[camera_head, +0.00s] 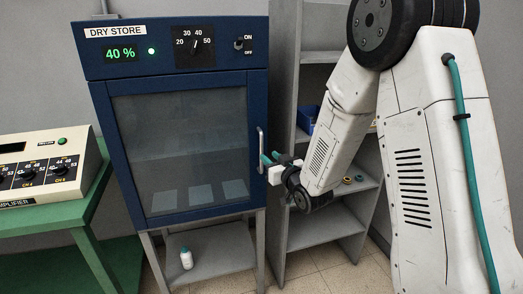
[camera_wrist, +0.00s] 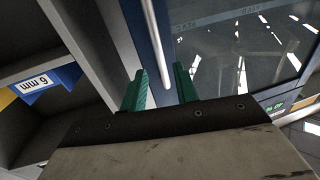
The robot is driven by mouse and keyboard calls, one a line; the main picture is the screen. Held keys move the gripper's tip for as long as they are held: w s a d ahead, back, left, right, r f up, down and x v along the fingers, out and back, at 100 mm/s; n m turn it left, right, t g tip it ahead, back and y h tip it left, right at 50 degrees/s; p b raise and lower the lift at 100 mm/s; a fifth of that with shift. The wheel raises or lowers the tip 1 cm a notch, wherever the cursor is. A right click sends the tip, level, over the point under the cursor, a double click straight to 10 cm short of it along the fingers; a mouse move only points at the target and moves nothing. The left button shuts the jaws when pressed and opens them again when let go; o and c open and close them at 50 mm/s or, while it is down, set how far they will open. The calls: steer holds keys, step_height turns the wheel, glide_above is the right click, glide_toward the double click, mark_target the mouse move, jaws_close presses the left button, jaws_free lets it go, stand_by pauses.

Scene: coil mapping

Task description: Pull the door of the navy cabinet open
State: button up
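The navy cabinet (camera_head: 172,61) stands at the middle left in the head view. Its glass-paned door (camera_head: 184,150) looks shut, flush with the frame. The pale vertical bar handle (camera_head: 261,143) is on the door's right edge. My gripper (camera_head: 268,160) is at the handle's lower part, reaching in from the right. In the wrist view the handle (camera_wrist: 155,40) runs down between the two green fingers of my gripper (camera_wrist: 161,74), with a gap visible on each side. The gripper is open, and I cannot tell whether either finger touches the handle.
A grey open shelf unit (camera_head: 286,100) stands right of the cabinet, close beside my arm. A green bench (camera_head: 82,236) with an amplifier box (camera_head: 45,172) is at left. A small white bottle (camera_head: 186,259) stands on the shelf under the cabinet.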

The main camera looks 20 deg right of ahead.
mark_target(262, 150)
steer(key=w, duration=0.2)
steer(key=w+a, duration=0.1)
steer(key=w, duration=0.4)
steer(key=shift+a, duration=0.25)
jaws_close()
